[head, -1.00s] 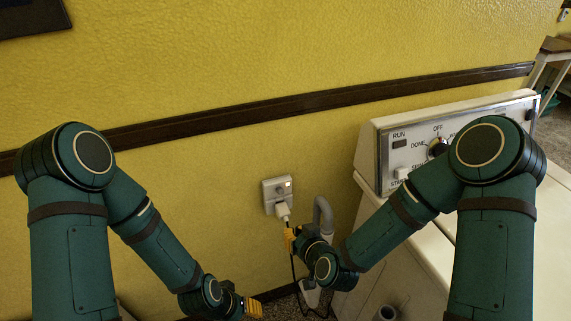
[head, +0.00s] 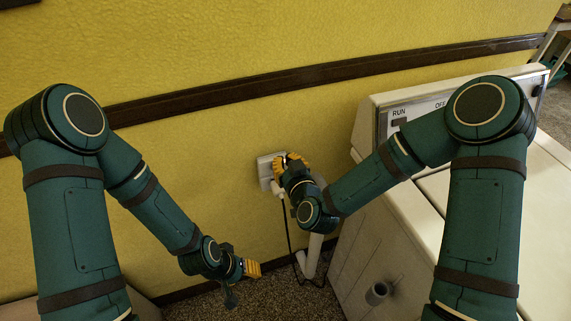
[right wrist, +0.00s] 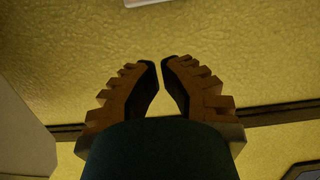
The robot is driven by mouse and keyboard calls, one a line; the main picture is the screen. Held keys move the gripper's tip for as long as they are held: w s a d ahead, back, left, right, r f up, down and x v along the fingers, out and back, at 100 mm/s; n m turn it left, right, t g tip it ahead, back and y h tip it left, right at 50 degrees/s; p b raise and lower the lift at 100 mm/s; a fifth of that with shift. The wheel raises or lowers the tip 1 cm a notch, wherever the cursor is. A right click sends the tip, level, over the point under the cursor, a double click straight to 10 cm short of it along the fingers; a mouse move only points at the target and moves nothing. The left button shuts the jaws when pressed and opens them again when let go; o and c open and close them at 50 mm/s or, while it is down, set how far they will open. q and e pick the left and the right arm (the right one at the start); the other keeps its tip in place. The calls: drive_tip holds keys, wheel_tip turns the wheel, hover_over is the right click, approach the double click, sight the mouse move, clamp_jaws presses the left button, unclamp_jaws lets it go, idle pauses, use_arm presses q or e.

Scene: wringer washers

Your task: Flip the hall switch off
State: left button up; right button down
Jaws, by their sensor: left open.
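A pale switch-and-socket plate (head: 264,172) is on the yellow wall, left of the washer. A white plug (head: 279,187) is in its lower part, with a dark cord hanging down. My right gripper (head: 292,158) is at the plate's right side and covers part of it, including the switch. I cannot tell whether it touches. In the right wrist view the fingertips (right wrist: 160,64) are nearly together with nothing between them. The plate's edge (right wrist: 145,2) shows at the top of that view, beyond the tips. My left gripper (head: 250,268) is open and empty, low near the wall.
The white washer (head: 405,225) with its control panel (head: 397,114) stands at the right. A dark rail (head: 215,97) crosses the wall above the plate. Wall left of the plate is clear.

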sight(274, 143)
drive_tip(key=x, duration=0.8)
drive_tip(key=shift+f, duration=0.2)
drive_tip(key=shift+s+d+f+b, duration=0.1)
drive_tip(key=shift+s+f+b, duration=0.2)
drive_tip(key=shift+f, duration=0.2)
drive_tip(key=shift+s+d+f+b, duration=0.15)
drive_tip(key=shift+s+f, duration=0.3)
drive_tip(key=shift+f, duration=0.05)
drive_tip(key=shift+s+d+f, duration=0.1)
drive_tip(key=shift+s+f, duration=0.2)
drive_tip(key=shift+f, duration=0.15)
